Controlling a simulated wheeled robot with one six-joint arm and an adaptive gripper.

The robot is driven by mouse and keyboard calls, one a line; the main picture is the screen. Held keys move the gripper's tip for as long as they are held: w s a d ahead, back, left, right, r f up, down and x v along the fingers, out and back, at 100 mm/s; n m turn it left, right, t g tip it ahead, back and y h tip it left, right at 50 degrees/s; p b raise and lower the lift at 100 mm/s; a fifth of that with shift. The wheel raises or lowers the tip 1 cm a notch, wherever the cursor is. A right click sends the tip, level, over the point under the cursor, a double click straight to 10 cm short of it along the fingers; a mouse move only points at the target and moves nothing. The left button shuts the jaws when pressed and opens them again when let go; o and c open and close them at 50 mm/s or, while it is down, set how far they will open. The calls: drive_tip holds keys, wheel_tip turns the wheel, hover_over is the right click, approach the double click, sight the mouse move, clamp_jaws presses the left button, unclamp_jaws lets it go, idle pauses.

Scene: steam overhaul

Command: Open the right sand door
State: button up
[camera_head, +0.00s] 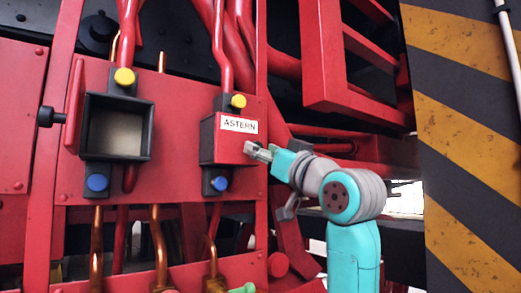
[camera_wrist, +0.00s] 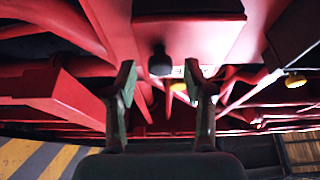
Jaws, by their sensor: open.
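The right sand box has a red door (camera_head: 228,139) with a white "ASTERN" label (camera_head: 239,124), and the door is closed. A yellow cap (camera_head: 238,101) is above it and a blue cap (camera_head: 220,184) below. My gripper (camera_head: 258,151) is at the door's right side, fingers pointing left toward it. In the wrist view my open gripper (camera_wrist: 162,85) has a dark round knob (camera_wrist: 160,62) between and beyond its fingertips, in front of a red panel (camera_wrist: 190,38). The fingers do not visibly touch the knob. In the head view the gripper hides the knob.
The left sand box (camera_head: 113,133) stands open, its red door (camera_head: 75,105) swung left with a black knob (camera_head: 45,117). Copper pipes (camera_head: 158,245) run below. A red frame (camera_head: 322,55) is above right of my arm, and a striped pillar (camera_head: 460,130) stands at the right.

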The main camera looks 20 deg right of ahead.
drive_tip(key=shift+x, duration=0.8)
drive_tip(key=shift+c, duration=0.3)
clamp_jaws()
drive_tip(key=shift+s, duration=0.1)
drive_tip(key=s+a+m+g+h, duration=0.4)
drive_tip(key=m+h, duration=0.4)
drive_tip(key=h, duration=0.5)
drive_tip(key=s+a+m+g+h, duration=0.4)
drive_tip(key=a+m+g+h, duration=0.2)
drive_tip(key=h, duration=0.8)
drive_tip(key=shift+s+m+g, duration=0.2)
drive_tip(key=shift+m+g, duration=0.5)
drive_tip(key=shift+m, duration=0.5)
